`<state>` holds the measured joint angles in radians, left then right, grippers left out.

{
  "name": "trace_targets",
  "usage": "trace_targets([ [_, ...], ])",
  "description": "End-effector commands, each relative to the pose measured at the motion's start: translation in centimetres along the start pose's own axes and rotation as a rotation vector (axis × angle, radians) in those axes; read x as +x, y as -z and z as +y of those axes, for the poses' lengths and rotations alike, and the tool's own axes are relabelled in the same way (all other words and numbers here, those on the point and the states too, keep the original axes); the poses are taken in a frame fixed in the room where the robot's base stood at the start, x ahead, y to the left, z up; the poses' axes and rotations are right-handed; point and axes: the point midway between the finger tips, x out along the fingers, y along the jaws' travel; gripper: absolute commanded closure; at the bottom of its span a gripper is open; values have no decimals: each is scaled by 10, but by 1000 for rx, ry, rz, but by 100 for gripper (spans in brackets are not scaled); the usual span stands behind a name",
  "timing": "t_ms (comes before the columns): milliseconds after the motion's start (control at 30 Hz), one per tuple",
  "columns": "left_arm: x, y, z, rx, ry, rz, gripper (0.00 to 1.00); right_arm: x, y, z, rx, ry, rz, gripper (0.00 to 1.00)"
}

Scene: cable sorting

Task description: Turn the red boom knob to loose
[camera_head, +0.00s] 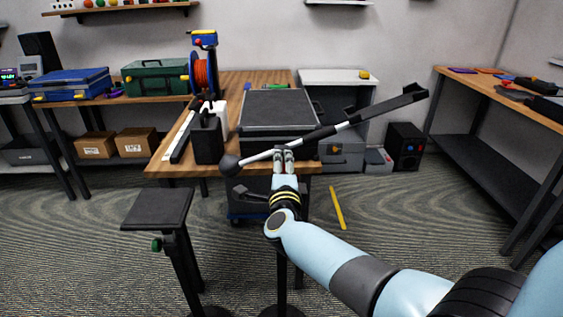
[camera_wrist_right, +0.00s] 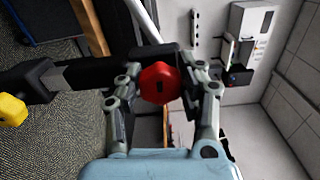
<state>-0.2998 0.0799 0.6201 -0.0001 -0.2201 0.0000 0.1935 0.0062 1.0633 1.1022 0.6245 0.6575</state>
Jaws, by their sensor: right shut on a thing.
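In the head view my right gripper (camera_head: 284,156) reaches the boom (camera_head: 330,131), a black and white bar sloping up to the right. The knob is hidden behind the gripper there. The boom's left end carries a dark round ball (camera_head: 229,165). My left gripper is not in view.
A wooden table (camera_head: 240,172) with a dark-topped case (camera_head: 279,110) stands behind the boom. A small black stand (camera_head: 157,208) with a green knob (camera_head: 157,244) is at the front left. A yellow bar (camera_head: 337,207) shows near the floor on the right.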

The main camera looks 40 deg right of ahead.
Motion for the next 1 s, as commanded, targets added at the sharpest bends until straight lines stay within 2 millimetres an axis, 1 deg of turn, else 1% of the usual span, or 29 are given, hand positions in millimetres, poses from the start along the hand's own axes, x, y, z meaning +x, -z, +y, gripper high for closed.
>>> trace_targets([
  [300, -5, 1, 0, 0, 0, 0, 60, -1, 0, 1, -96, -2, -1, 95],
  [767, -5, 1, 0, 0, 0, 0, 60, -1, 0, 2, -110, -2, -1, 95],
  [800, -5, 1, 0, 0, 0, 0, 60, -1, 0, 2, -110, -2, -1, 61],
  [967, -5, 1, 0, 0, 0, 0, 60, -1, 0, 2, -109, -2, -1, 40],
  [1000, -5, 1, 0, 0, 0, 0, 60, 0, 0, 1, -109, -2, -1, 38],
])
